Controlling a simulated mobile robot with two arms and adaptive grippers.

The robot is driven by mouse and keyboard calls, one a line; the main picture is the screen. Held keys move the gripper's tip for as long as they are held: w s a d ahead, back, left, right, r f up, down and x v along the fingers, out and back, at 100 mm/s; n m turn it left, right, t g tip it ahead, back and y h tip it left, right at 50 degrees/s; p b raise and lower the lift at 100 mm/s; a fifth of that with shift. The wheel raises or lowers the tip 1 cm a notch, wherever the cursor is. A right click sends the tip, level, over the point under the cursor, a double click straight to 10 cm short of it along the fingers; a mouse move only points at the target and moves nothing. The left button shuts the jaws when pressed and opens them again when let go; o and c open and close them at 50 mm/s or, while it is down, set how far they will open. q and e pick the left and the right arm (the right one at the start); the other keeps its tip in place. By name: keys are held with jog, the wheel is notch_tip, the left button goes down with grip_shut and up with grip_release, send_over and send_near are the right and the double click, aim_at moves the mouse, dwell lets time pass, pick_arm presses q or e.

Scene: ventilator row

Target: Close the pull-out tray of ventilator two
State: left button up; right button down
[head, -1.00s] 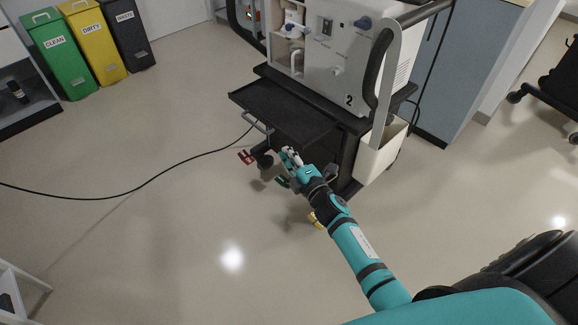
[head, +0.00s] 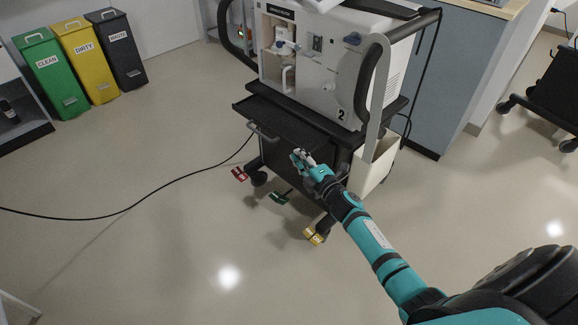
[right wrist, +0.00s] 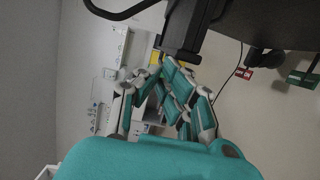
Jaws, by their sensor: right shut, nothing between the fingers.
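Ventilator two (head: 325,90) is a white unit marked "2" on a dark cart. Its black pull-out tray (head: 272,120) sticks out partway below the unit, with a grey bar handle (head: 262,131) at its front. My right gripper (head: 299,157) is shut and empty, at the tray's front edge near its right corner. In the right wrist view, the shut fingertips (right wrist: 168,62) lie close against a dark edge (right wrist: 187,45); I cannot tell whether they touch it. My left gripper is not in view.
Red (head: 239,173), green (head: 279,197) and yellow (head: 314,236) tags sit low around the cart's wheels. A black cable (head: 150,200) runs across the floor on the left. A cream side bin (head: 375,165) hangs on the cart's right. The floor in front is clear.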

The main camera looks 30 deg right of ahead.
aim_at(323, 142)
jog(key=d, duration=0.1)
jog(key=w+d, duration=0.1)
jog(key=d, duration=0.1)
jog(key=d+b, duration=0.1)
jog(key=d, duration=0.1)
jog(key=shift+w+f, duration=0.15)
jog(key=shift+w, duration=0.15)
jog(key=d, duration=0.1)
jog(key=w+d+b, duration=0.1)
jog(key=d, duration=0.1)
jog(key=d+b, duration=0.1)
jog(key=shift+w+d, duration=0.3)
jog(key=shift+d, duration=0.35)
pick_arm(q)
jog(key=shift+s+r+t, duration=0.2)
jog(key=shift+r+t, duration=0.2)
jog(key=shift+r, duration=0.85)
pick_arm(e)
jog(key=shift+w+d+r, duration=0.1)
jog(key=shift+d+r, duration=0.05)
jog(key=shift+r, duration=0.05)
